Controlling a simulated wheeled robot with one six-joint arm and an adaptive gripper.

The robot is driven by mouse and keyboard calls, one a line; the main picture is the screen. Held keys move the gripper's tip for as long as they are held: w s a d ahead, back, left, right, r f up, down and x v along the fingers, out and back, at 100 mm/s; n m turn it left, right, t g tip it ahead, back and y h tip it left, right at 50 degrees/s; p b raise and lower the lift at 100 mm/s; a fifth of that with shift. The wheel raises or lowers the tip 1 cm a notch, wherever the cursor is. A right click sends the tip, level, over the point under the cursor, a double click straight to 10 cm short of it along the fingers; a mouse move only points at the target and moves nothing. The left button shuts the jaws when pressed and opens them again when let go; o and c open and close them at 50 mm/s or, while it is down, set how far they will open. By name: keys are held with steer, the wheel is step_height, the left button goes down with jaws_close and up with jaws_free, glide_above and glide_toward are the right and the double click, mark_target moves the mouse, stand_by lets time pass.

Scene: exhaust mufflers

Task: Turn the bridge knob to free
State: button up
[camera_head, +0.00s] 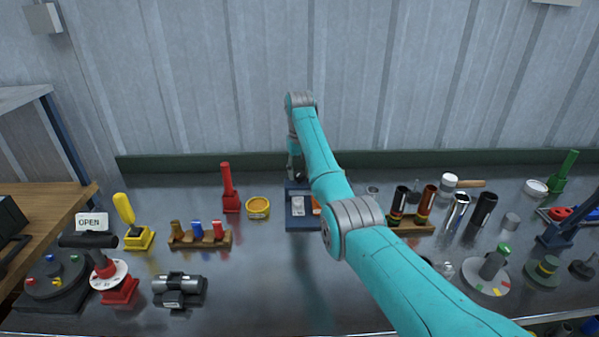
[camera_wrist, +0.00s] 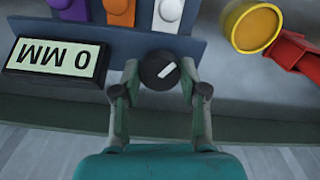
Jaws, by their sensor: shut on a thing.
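In the wrist view a round black knob (camera_wrist: 152,80) with a short white pointer mark stands by the edge of a blue-grey base (camera_wrist: 207,48). The mark slants up to the right in that picture. My gripper (camera_wrist: 160,67) has one finger on each side of the knob and is shut on it. I see no lettering around the knob, so I cannot read its setting. In the head view my arm comes down over the blue base (camera_head: 292,222), and the knob and fingertips are too small and covered to make out clearly.
Orange, white and purple rockers (camera_wrist: 167,14) sit on the base, and a "0 MM" display (camera_wrist: 55,60) stands beside the knob. A yellow ring dish (camera_head: 258,207) and a red handle (camera_head: 229,188) stand to the left. Dark cylinders (camera_head: 399,204) in a wooden rack stand to the right.

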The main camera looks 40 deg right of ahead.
mark_target(299, 173)
steer(key=n, duration=0.6)
steer(key=shift+n, duration=0.3)
stand_by(0.5)
steer(key=o, duration=1.1)
steer(key=shift+o, duration=0.2)
steer(key=shift+r, duration=0.15)
steer(key=shift+r, duration=3.6)
